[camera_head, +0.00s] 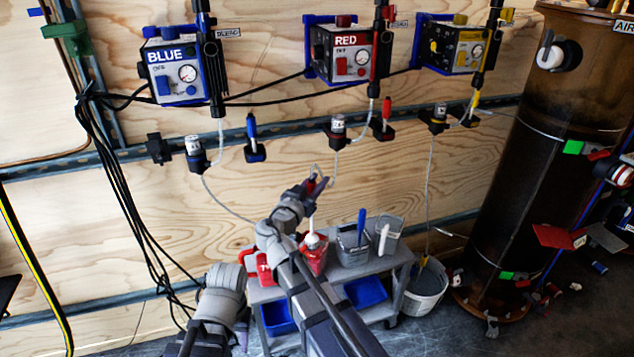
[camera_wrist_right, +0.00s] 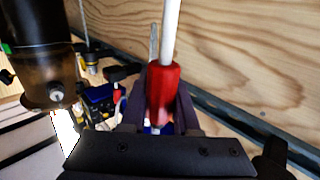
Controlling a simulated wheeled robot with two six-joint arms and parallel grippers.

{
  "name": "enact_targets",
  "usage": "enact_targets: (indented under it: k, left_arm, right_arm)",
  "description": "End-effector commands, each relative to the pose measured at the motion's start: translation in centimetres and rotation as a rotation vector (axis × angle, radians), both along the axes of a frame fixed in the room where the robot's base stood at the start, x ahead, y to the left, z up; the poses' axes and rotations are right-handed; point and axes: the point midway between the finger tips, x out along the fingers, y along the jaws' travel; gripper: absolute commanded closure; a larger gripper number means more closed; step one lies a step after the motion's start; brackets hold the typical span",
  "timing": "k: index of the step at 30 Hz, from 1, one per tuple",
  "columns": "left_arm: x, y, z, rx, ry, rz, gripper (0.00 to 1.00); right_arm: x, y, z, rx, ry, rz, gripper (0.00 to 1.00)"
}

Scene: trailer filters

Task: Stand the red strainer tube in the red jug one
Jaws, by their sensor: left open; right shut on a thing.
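The red strainer tube has a red grip (camera_wrist_right: 162,92) and a thin white stem, seen close up in the right wrist view. My right gripper (camera_head: 318,184) is shut on the red grip. In the head view the white stem hangs down to a pale tip (camera_head: 314,240) at the mouth of a red jug (camera_head: 314,262); I cannot tell whether the tip is inside or just above it. Another red container with white lettering (camera_head: 264,270) stands to its left, partly covered. My left gripper (camera_head: 224,280) is low at the left, apart from the tube, its fingers hard to see.
The jugs stand on a grey cart (camera_head: 350,272) with grey tubs (camera_head: 352,245) beside them and blue bins (camera_head: 365,291) below. A white bucket (camera_head: 424,288) is on the floor to the right. Thin hoses hang from the wall-mounted blue, red and yellow units.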

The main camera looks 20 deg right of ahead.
Motion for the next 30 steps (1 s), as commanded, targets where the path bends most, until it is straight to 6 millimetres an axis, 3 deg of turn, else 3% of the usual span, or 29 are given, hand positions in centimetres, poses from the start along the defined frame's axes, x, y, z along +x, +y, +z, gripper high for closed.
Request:
enact_targets:
  k: [21,30]
  left_arm:
    - [0.0,-0.2,-5.9,-0.008,0.0,-0.009,0.51]
    - [0.0,-0.2,-7.0,-0.009,0.0,-0.008,0.51]
  right_arm:
    - [0.0,0.0,-5.9,0.0,0.0,0.0,1.0]
    - [0.0,0.0,-6.9,0.0,0.0,0.0,1.0]
